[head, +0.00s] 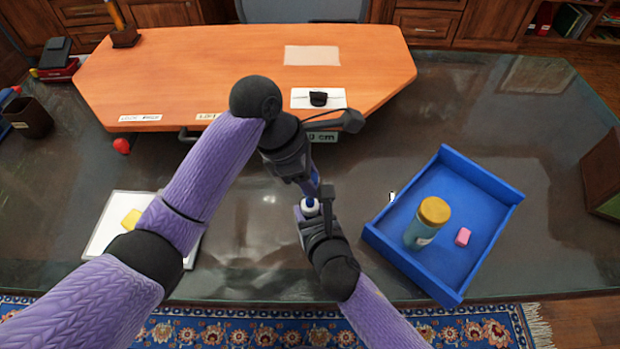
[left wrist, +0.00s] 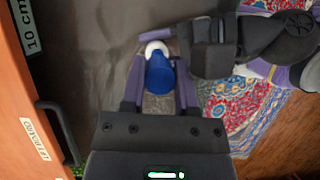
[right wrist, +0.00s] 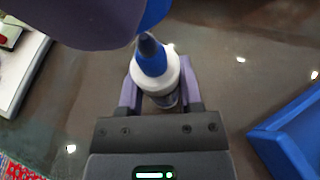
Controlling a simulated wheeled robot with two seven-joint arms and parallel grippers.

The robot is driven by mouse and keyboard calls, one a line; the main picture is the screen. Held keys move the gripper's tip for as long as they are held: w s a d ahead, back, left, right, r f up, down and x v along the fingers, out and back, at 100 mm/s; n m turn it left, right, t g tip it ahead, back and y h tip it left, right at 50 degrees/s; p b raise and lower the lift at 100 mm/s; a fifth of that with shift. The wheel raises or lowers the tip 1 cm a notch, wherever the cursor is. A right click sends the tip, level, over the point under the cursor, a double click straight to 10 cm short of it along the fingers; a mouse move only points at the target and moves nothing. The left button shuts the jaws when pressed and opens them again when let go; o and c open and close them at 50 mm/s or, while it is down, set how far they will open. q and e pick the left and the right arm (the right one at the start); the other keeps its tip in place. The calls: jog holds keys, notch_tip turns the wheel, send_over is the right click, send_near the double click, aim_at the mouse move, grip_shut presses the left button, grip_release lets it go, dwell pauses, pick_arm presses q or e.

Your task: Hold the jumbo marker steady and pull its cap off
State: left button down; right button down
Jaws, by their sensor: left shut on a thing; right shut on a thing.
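The jumbo marker's white body (right wrist: 165,80) is between the fingers of my right gripper (head: 314,208), which is shut on it. In the right wrist view, its blue collar and dark tip (right wrist: 148,45) show bare. My left gripper (head: 311,184) is shut on the blue cap (left wrist: 159,74), just above the marker. The cap's edge also shows at the top of the right wrist view (right wrist: 155,12). The cap appears off the tip, but the gap between them is small and partly hidden. The marker's white shoulder (left wrist: 154,47) shows beyond the cap in the left wrist view.
A blue tray (head: 472,172) at right holds a jar with an orange lid (head: 434,211) and a pink block (head: 463,237). An orange board (head: 220,70) lies behind the grippers. A white pad (head: 105,228) with a yellow item (head: 131,219) lies at left.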

pick_arm(q)
jog(key=shift+r, duration=0.15)
pick_arm(e)
jog(key=shift+c, duration=1)
grip_release()
